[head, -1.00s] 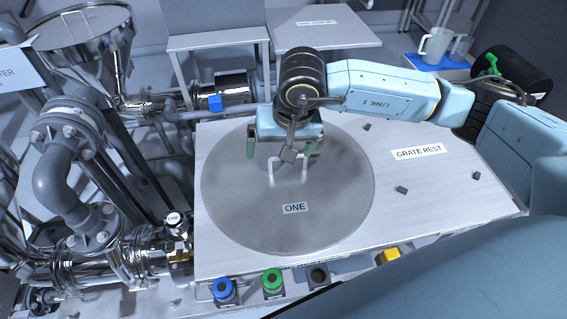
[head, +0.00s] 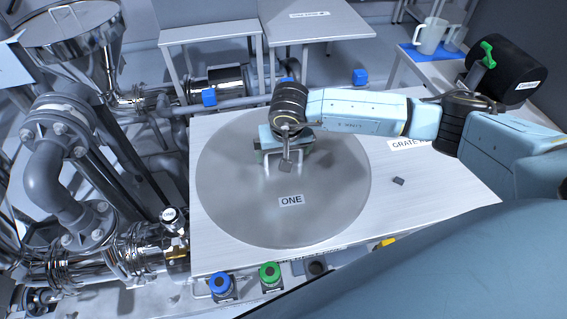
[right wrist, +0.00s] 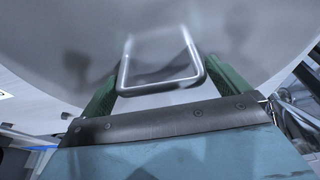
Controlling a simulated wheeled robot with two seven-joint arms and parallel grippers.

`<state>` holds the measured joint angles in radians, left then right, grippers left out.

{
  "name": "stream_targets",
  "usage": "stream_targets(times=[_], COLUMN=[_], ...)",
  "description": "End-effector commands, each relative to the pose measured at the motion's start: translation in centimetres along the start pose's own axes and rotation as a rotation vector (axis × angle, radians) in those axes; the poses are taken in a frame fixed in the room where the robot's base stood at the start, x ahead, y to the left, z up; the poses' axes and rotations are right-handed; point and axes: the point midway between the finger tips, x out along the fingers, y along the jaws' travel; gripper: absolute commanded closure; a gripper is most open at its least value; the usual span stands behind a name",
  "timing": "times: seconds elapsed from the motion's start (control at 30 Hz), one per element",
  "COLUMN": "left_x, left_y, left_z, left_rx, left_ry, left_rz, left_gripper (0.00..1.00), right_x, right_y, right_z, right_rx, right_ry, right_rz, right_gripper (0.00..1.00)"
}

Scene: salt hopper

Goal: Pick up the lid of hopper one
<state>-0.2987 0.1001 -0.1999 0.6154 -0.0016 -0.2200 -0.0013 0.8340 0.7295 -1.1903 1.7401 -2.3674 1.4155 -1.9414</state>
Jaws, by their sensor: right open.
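The lid of hopper one is a round grey metal disc (head: 235,215) labelled ONE, lying flat on the pale metal top. It also fills the upper right wrist view (right wrist: 235,30). Its upright loop handle (right wrist: 159,88) stands near the lid's far part. My right gripper (head: 284,161) is low over the lid at the handle. In the right wrist view its green fingers (right wrist: 163,76) are apart, one on each side of the handle, with the handle between them. I cannot tell whether either finger touches it. My left gripper is not in view.
The metal top (head: 440,190) has a dark chunk (head: 398,181) right of the lid. Pipes and a valve marked ONE (head: 169,215) crowd the left. Blue (head: 221,286) and green (head: 270,274) buttons line the front.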

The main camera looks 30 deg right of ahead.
Motion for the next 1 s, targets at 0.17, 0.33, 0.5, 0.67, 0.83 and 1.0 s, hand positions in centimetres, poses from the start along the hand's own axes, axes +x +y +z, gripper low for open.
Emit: stream_targets(times=[0.17,0.33,0.5,0.67,0.83,1.0], left_x=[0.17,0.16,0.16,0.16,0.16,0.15], left_y=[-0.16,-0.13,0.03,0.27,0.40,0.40], left_z=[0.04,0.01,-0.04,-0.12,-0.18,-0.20], left_rx=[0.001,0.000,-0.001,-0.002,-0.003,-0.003], left_ry=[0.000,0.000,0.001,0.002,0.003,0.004], left_rz=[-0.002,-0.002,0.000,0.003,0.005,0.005], left_gripper=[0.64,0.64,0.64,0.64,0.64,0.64], right_x=[1.55,1.56,1.54,1.53,1.51,1.36], right_y=[0.03,0.01,0.02,0.02,0.03,-0.04], right_z=[-0.02,-0.04,-0.04,-0.04,-0.05,-0.23], right_rx=[0.000,-0.001,0.000,0.000,0.000,0.001], right_ry=[0.001,0.001,0.001,0.001,0.001,0.005], right_rz=[0.000,-0.001,-0.001,-0.001,-0.001,-0.003], right_gripper=[0.00,0.00,0.17,0.38,0.60,0.60])
